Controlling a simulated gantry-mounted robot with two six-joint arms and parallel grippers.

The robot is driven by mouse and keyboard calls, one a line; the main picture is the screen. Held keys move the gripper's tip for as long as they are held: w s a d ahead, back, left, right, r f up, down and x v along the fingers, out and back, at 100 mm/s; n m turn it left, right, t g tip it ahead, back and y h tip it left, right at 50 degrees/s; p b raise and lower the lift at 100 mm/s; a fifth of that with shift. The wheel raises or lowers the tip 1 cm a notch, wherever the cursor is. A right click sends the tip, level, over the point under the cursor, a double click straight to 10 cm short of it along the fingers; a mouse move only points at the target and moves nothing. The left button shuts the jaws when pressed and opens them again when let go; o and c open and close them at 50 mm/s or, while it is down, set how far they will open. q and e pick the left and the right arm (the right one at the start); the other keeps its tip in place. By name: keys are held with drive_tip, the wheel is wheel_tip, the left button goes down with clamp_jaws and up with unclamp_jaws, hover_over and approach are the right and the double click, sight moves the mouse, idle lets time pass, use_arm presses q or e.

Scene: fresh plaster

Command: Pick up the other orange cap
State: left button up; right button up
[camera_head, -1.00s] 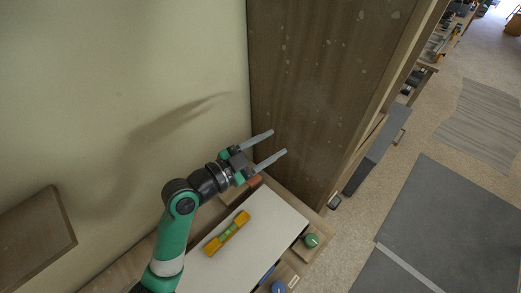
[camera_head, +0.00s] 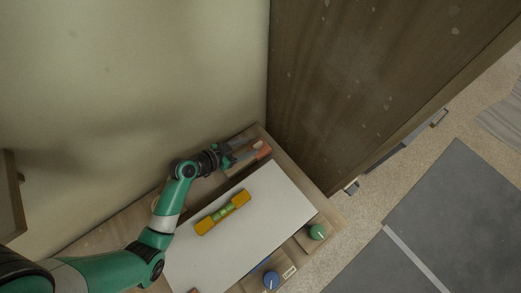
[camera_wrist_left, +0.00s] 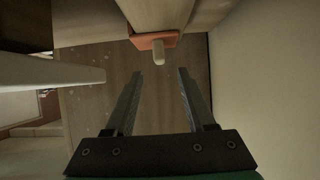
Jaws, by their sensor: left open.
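An orange cap (camera_head: 264,153) sits at the far end of the wooden bench, near the dark wooden panel. In the left wrist view an orange piece with a pale knob (camera_wrist_left: 153,41) shows just beyond my fingertips, against a wooden block. My left gripper (camera_head: 248,151) is open beside the orange cap in the head view. In the left wrist view the two fingers (camera_wrist_left: 161,74) are spread with nothing between them. My right gripper is not in view.
A white board (camera_head: 245,238) lies on the bench with a yellow level (camera_head: 222,212) on it. A green knob (camera_head: 317,232) and a blue knob (camera_head: 271,280) are along the right edge. The plaster wall (camera_head: 130,90) and dark wooden panel (camera_head: 370,80) bound the far corner.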

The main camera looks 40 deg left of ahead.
sight(258, 143)
use_arm(q)
drive_tip(key=shift+x, duration=3.2)
clamp_jaws()
